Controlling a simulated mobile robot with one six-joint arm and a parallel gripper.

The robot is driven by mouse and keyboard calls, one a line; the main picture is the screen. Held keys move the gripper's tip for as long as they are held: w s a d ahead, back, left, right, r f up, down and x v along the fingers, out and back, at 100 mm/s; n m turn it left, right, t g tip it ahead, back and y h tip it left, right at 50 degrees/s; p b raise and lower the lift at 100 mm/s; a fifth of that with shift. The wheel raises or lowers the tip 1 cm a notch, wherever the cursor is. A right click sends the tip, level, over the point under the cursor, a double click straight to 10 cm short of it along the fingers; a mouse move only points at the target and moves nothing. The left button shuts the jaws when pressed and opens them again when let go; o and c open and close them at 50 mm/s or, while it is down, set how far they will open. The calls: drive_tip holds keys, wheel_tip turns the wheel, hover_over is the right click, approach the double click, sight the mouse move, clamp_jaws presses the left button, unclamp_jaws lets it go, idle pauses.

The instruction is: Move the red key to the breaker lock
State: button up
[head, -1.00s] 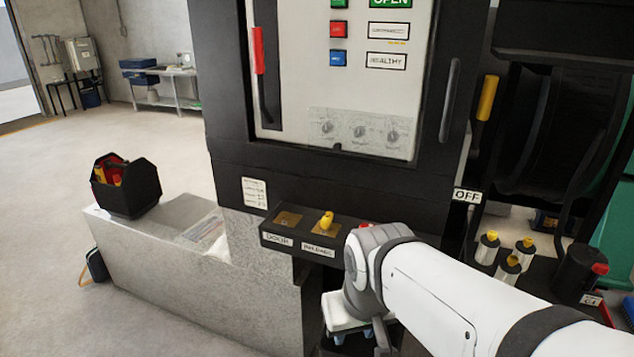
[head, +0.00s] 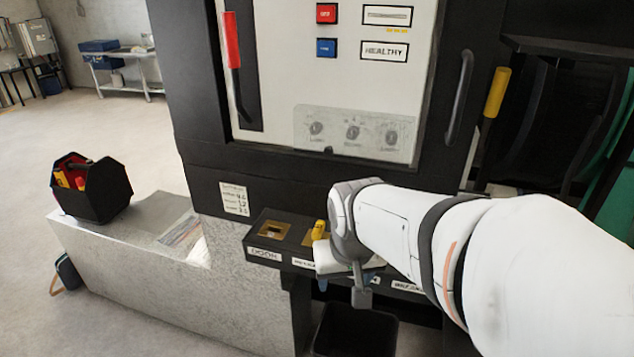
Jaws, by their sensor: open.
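The lock strip (head: 289,236) runs along the foot of the dark cabinet. Its leftmost lock, labelled DOOR (head: 272,231), has an empty brass plate. A yellow key (head: 319,230) stands upright in the lock to its right. Farther right, the strip is mostly hidden behind my arm, and its partly covered label (head: 408,287) is hard to read. The red key cannot be seen; my arm covers that stretch. My gripper (head: 347,279) is open in front of the strip, just right of the yellow key. Its fingers are partly hidden, and nothing shows between them.
A black box (head: 105,192) with red and yellow items stands on the grey plinth (head: 180,285) at left. A dark bin (head: 355,332) sits below my gripper. The cabinet has a red handle (head: 232,40); a yellow-handled lever (head: 497,92) stands to its right. The left floor is open.

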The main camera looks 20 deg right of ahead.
drive_tip(key=shift+o, duration=0.4)
drive_tip(key=w+d+r+m+p, duration=0.1)
drive_tip(key=w+d+m+p, duration=0.1)
drive_tip(key=w, duration=0.4)
drive_tip(key=shift+w+d+r+h+p, duration=0.15)
drive_tip(key=shift+d+r+h+p, duration=0.3)
drive_tip(key=shift+d, duration=0.75)
drive_tip(key=w+d+f+m+p, duration=0.1)
drive_tip(key=w+d, duration=0.1)
drive_tip(key=w+d+f+p, duration=0.1)
drive_tip(key=w+d, duration=0.1)
drive_tip(key=w+d+m+p, duration=0.1)
drive_tip(key=w+d, duration=0.1)
drive_tip(key=w, duration=0.1)
drive_tip(key=shift+d+f+m+h, duration=0.15)
drive_tip(key=shift+f+m+h, duration=0.15)
drive_tip(key=shift+f, duration=0.1)
drive_tip(key=shift+b+x, duration=1.15)
drive_tip(key=shift+x, duration=1.45)
drive_tip(key=shift+w+r, duration=0.1)
drive_tip(key=c, duration=1)
drive_tip(key=shift+o, duration=0.2)
drive_tip(key=shift+r+p, duration=1.6)
drive_tip(key=shift+r, duration=0.9)
